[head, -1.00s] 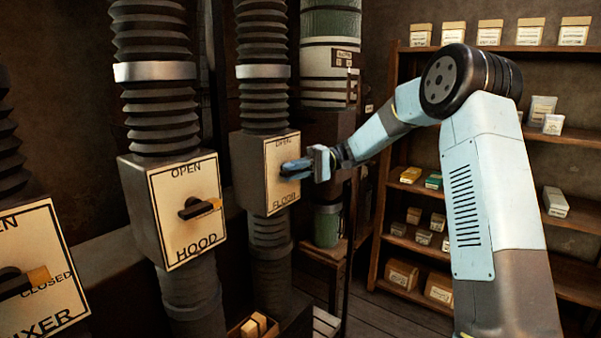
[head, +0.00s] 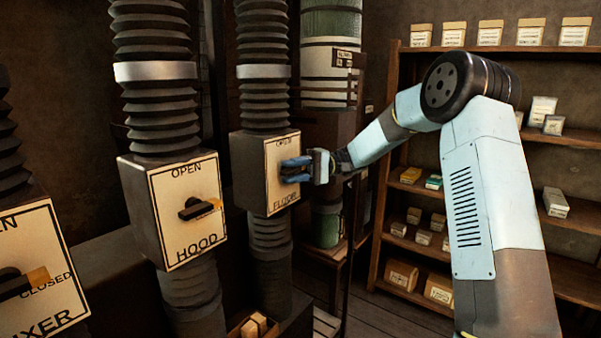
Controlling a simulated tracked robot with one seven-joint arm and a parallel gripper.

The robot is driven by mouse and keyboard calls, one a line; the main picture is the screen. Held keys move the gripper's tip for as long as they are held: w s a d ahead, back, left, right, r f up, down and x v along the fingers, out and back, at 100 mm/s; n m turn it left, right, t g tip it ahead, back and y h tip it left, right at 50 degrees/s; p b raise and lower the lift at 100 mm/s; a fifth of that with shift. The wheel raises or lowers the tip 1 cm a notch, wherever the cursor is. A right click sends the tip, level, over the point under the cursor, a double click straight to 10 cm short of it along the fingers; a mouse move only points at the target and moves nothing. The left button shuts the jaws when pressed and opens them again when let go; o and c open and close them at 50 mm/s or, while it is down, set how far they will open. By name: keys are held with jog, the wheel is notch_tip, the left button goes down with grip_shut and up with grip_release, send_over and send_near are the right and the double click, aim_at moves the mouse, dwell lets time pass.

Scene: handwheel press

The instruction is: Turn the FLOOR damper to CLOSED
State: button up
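The FLOOR damper box (head: 272,200) is on the middle duct, with a cream face plate lettered OPEN at the top, partly covered, and FLOOR at the bottom. My gripper (head: 288,171) is at the middle of this plate, its blue fingers pointing left at it. The two fingers show one above the other with a dark gap between them. The FLOOR handle is hidden behind the fingers, so I cannot tell its position or whether the fingers hold it.
The HOOD damper (head: 185,212) is to the left, its handle (head: 200,208) pointing right. A third damper (head: 45,275), lettered CLOSED, is at the left edge. Wooden shelves (head: 395,150) with boxes stand at the right. A small crate (head: 240,330) is below.

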jog(key=shift+d, duration=0.1)
jog(key=v, duration=1.3)
jog(key=shift+w+d, duration=0.25)
jog(key=shift+d, duration=0.05)
jog(key=s+a+r+m+t+h, duration=0.1)
jog(key=s+m+t+h, duration=0.2)
jog(key=s, duration=0.6)
jog(key=s+a+r+t+h, duration=0.1)
jog(key=s+r+t+h, duration=0.1)
jog(key=s+h, duration=0.5)
jog(key=s+d+f+m+t+h, duration=0.1)
jog(key=s+d+t+h, duration=0.2)
jog(key=s+d, duration=0.4)
jog(key=s+d+f+m+t+h, duration=0.1)
jog(key=s+d+t, duration=0.5)
jog(key=s, duration=1.2)
jog(key=shift+d+f+m+t+h, duration=0.3)
jog(key=shift+d+f+m+h, duration=0.1)
jog(key=shift+h, duration=0.5)
